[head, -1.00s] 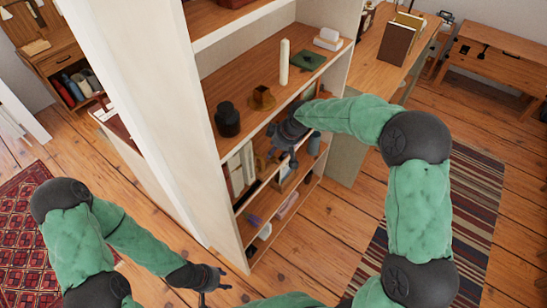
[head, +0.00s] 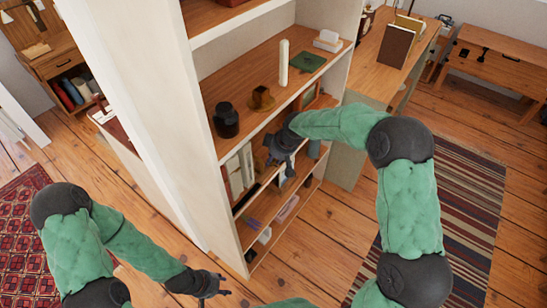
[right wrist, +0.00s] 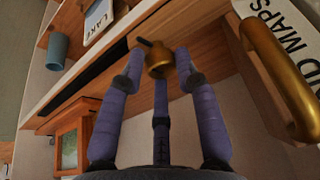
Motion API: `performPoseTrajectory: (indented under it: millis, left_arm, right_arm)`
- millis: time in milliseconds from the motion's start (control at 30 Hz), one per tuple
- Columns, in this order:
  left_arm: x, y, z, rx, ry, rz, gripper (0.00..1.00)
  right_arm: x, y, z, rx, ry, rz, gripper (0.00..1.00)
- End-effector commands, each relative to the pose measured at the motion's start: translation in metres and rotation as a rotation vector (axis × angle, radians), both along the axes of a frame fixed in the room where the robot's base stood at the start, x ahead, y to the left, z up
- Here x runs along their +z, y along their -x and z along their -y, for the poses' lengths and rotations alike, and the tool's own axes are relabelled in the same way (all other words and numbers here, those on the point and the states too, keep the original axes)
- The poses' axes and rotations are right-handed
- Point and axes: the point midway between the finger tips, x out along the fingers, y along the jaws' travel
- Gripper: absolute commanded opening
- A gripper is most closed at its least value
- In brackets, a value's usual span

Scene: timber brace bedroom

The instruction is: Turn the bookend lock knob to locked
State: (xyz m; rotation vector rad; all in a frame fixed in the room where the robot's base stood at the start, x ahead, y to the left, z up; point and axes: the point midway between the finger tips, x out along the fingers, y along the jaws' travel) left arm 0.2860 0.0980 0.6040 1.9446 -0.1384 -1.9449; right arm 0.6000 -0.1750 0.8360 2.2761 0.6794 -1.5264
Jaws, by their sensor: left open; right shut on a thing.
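The brass lock knob (right wrist: 158,63) shows in the right wrist view, with a short dark pin on its upper left side. It sits at the edge of a wooden shelf board, between the tips of my right gripper (right wrist: 157,74), which is shut on it. In the head view my right gripper (head: 284,160) reaches into the bookcase below the open shelf, and the knob is hidden there. My left gripper (head: 214,284) is open and empty, low in front of the bookcase. The bookend itself cannot be made out clearly.
A large brass handle (right wrist: 280,75) and a white lettered label (right wrist: 288,22) are close right of my right gripper. A framed green picture (right wrist: 70,145) and a blue cup (right wrist: 57,50) are on the left. The bookcase's white side panel (head: 150,110) stands between my arms.

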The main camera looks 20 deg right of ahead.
Motion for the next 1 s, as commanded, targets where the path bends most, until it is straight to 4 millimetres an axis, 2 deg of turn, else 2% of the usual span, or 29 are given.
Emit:
performPoseTrajectory:
  millis: [533,867,900,967,1000]
  left_arm:
    - [0.0045,-0.0001,0.0,0.0,0.0,0.0,0.43]
    - [0.0044,0.0,0.0,0.0,0.0,0.0,0.43]
    - [0.0044,0.0,0.0,0.0,0.0,0.0,0.43]
    - [0.0044,0.0,0.0,0.0,0.0,0.0,0.43]
    - [0.0045,0.0,0.0,0.0,0.0,0.0,0.43]
  right_arm:
    - [0.0033,-0.0031,-0.0025,-0.139,-0.003,0.012,0.0]
    - [0.0041,-0.004,-0.0025,-0.153,-0.005,0.015,0.0]
    - [0.0042,-0.0041,-0.0024,-0.153,-0.005,0.015,0.35]
    - [0.0044,-0.0042,-0.0024,-0.153,-0.004,0.015,0.52]
    - [0.004,-0.0039,-0.0022,-0.153,-0.004,0.014,0.52]
